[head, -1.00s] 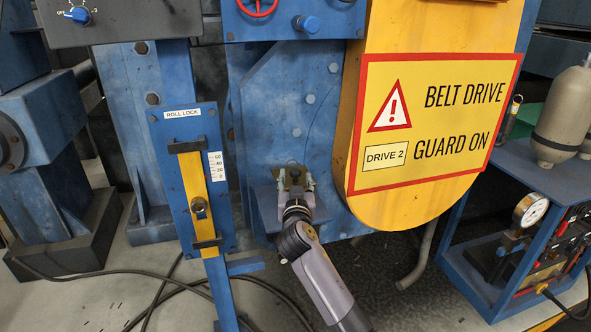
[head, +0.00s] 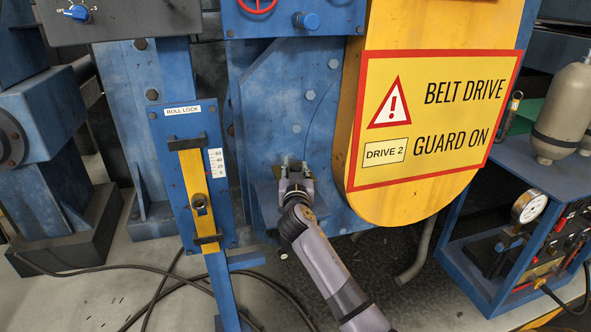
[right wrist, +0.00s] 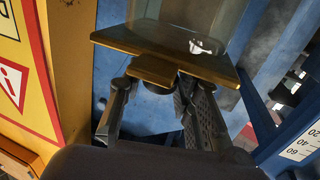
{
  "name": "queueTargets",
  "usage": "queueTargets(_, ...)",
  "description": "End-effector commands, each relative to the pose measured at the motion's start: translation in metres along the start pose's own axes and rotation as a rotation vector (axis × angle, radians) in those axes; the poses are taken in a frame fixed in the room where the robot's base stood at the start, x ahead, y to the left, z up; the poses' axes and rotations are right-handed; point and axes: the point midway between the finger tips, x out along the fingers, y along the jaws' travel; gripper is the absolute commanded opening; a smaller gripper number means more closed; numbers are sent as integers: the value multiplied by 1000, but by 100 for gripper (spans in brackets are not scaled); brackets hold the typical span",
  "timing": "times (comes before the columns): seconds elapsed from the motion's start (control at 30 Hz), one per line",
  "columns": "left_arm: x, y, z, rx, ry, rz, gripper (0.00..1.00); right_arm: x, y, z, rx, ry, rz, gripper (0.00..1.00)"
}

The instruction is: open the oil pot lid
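A brass-coloured flat plate (right wrist: 168,58) with a short tab (right wrist: 155,70) shows in the right wrist view; it looks like the oil pot lid. A dark round part (right wrist: 158,88) sits just below the tab. A see-through part adjoins the plate. My right gripper (right wrist: 150,92) has its fingers apart, one tip on each side of the tab, close to it; I cannot tell whether they touch it. In the head view my right gripper (head: 296,166) is in front of the blue machine plate and hides most of the pot. My left gripper is not in view.
A yellow belt guard (head: 400,205) with a warning sign stands close on the right of my arm. A roll lock post (head: 197,180) stands on the left. A blue bench (head: 525,185) with a gauge is at the right. Cables lie on the floor.

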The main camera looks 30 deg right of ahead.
Motion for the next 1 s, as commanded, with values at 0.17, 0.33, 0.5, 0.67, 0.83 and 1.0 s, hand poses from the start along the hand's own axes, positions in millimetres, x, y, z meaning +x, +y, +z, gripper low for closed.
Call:
queueTargets(0.17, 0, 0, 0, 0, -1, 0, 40, 0, 0, 0, 0, 0, 0, 17)
queueTargets(0.33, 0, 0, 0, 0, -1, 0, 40, 0, 0, 0, 0, 0, 0, 5)
queueTargets(0.5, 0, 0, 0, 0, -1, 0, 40, 0, 0, 0, 0, -1, 0, 0)
queueTargets(0.67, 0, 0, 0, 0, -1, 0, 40, 0, 0, 0, 0, -1, 0, 0)
queueTargets(0.83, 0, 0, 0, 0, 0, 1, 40, 0, 0, 0, 0, -1, 0, 0)
queueTargets(1.0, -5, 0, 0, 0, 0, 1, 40, 3, -2, -3, -2, -16, 0, 0)
